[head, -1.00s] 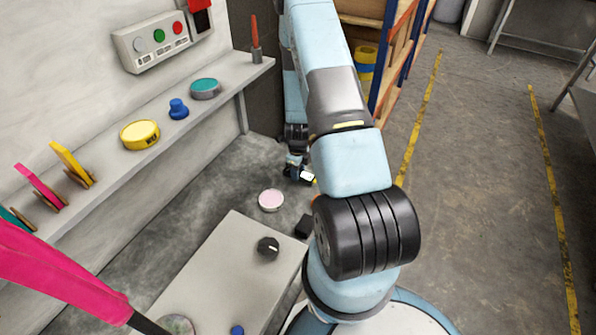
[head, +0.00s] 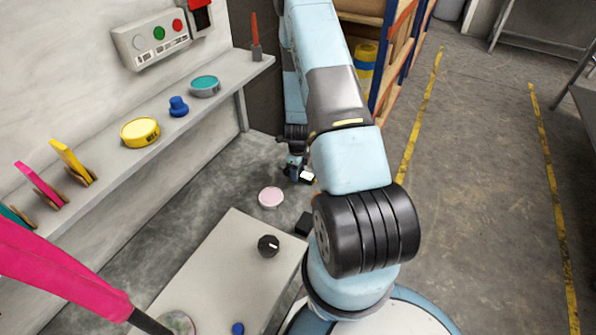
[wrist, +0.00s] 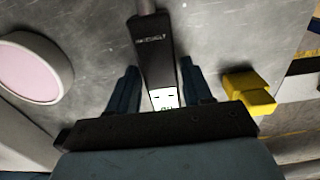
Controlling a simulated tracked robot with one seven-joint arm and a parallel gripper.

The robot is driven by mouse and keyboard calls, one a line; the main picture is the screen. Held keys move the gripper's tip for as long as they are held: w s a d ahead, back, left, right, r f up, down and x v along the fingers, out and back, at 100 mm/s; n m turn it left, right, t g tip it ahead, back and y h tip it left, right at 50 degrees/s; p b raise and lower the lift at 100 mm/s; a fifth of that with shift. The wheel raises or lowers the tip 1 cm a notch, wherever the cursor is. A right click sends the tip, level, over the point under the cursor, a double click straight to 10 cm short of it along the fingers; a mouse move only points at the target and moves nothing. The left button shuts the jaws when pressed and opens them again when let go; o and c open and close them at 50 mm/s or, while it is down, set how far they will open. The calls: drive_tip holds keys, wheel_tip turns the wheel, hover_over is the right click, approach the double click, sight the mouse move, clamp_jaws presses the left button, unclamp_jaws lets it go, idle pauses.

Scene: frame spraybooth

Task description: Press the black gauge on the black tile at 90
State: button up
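The black gauge (wrist: 155,55) is a long dark body with a white display, and a grey cylinder shows at its far end. It lies between the two fingers of my gripper (wrist: 160,72) in the wrist view. The fingers stand close on both sides, with a small gap seemingly on the left; I cannot tell whether they grip it. In the head view my gripper (head: 297,171) is low over the grey surface, partly hidden by my arm, with a small white patch beside it. A dark block (head: 304,225) lies nearer; I cannot tell whether it is the black tile.
A pink-topped disc (head: 271,197) lies left of my gripper; it also shows in the wrist view (wrist: 35,68). A yellow block (wrist: 250,92) is close to the right finger. A wall shelf (head: 215,98) holds several items.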

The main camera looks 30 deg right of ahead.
drive_tip(key=o, duration=0.3)
drive_tip(key=shift+o, duration=0.2)
drive_tip(key=shift+r, duration=0.1)
wheel_tip(320, 180, up, 14)
drive_tip(key=shift+f, duration=0.25)
idle(0.4)
